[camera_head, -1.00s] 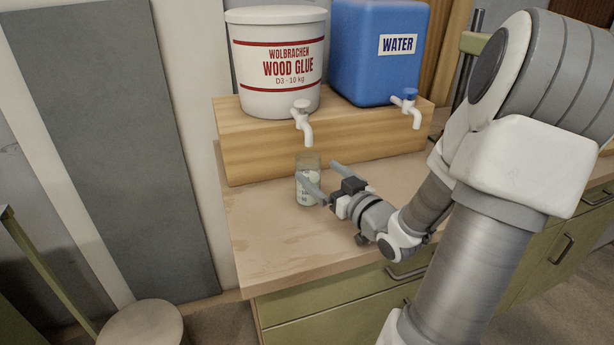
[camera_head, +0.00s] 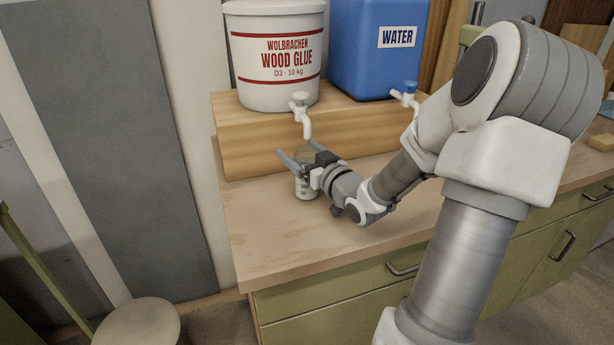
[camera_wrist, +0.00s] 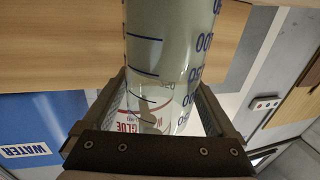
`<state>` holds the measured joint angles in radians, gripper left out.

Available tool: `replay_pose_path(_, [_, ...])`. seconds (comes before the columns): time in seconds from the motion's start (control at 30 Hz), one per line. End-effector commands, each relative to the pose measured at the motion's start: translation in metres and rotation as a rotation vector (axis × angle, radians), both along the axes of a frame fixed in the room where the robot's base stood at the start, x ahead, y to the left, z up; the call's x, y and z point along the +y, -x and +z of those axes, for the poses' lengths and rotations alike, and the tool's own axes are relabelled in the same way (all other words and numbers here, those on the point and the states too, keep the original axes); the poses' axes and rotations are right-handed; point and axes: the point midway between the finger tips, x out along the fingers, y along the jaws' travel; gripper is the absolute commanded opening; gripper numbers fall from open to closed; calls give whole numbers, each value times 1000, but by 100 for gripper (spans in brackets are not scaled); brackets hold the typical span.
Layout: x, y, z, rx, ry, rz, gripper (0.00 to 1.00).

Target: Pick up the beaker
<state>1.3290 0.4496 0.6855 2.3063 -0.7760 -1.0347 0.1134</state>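The beaker (camera_head: 306,190) is a clear vessel with blue markings. It stands upright on the workbench, in front of the wooden riser and close below the glue tap. In the wrist view the beaker (camera_wrist: 160,45) fills the middle, with a pale greenish part and a clearer part. My gripper (camera_head: 299,156) is open, its fingers at the beaker's upper part. In the wrist view my gripper (camera_wrist: 164,100) has one finger on each side of the beaker; I cannot tell if either touches. The gripper and wrist hide part of the beaker's upper right side in the head view.
A white wood glue bucket (camera_head: 276,58) with a tap (camera_head: 302,113) and a blue water container (camera_head: 374,50) with a tap (camera_head: 406,94) stand on the wooden riser (camera_head: 240,140). The workbench (camera_head: 270,235) is clear at the front. A round stool (camera_head: 138,325) stands lower left.

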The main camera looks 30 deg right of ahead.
Motion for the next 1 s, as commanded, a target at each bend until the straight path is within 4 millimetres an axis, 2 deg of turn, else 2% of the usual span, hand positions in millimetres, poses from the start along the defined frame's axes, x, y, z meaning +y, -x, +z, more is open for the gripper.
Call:
replay_pose_path(0.03, [0,0,0,0,0,0,80])
replay_pose_path(0.4, [0,0,0,0,0,0,14])
replay_pose_path(0.5, [0,0,0,-1,1,0,0])
replay_pose_path(1.0, [1,-5,5,-1,1,1,0])
